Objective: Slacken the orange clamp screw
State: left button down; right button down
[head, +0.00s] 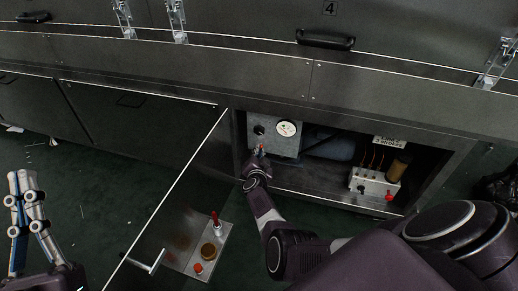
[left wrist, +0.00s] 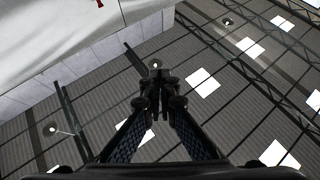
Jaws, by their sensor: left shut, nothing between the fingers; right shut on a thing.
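My right gripper (head: 261,151) reaches into the open cabinet in the head view, just below the round gauge. A small orange-red piece (head: 262,146), which looks like the clamp screw, shows at its fingertips. The gripper is shut on it; the fingers hide most of it, and I cannot tell how far it is turned. My left gripper (head: 24,184) is at the far left in the head view, shut and empty, fingers up, far from the cabinet. In the left wrist view its closed fingers (left wrist: 158,82) show against the ceiling.
A grey box with a white gauge (head: 287,129) stands behind my right gripper. Right of it is a white block (head: 374,186) with a red knob. The open door (head: 185,185) has a handle at lower left. A metal plate (head: 212,236) with red-topped parts lies near my right arm.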

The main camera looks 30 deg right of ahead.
pick_arm(q)
jog(key=w+f+g+y+p, duration=0.2)
jog(key=w+f+g, duration=0.25)
jog(key=f, duration=0.45)
jog(key=shift+t+h, duration=0.6)
jog(key=shift+t, duration=0.35)
jog(key=shift+s+r+b, duration=0.25)
jog(key=shift+s+r, duration=0.1)
jog(key=shift+r, duration=0.45)
jog(key=shift+s+r+b, duration=0.25)
jog(key=shift+s+r, duration=0.1)
jog(key=shift+r, duration=0.4)
jog(key=shift+s+r+b, duration=0.25)
jog(key=shift+s+r, duration=0.1)
jog(key=shift+r, duration=0.45)
pick_arm(e)
jog(key=shift+w+a+r+n+g+h, duration=0.1)
jog(key=shift+n+g+h, duration=0.25)
jog(key=shift+n+g, duration=0.35)
jog(key=shift+w+a+f+n+g+h, duration=0.1)
jog(key=shift+n+g+h, duration=0.25)
jog(key=shift+n, duration=0.7)
jog(key=shift+a+r+n+g+h, duration=0.1)
jog(key=shift+n+g+h, duration=0.2)
jog(key=shift+n+g, duration=0.4)
jog(key=c, duration=2.1)
grip_release()
jog(key=shift+s+a, duration=0.1)
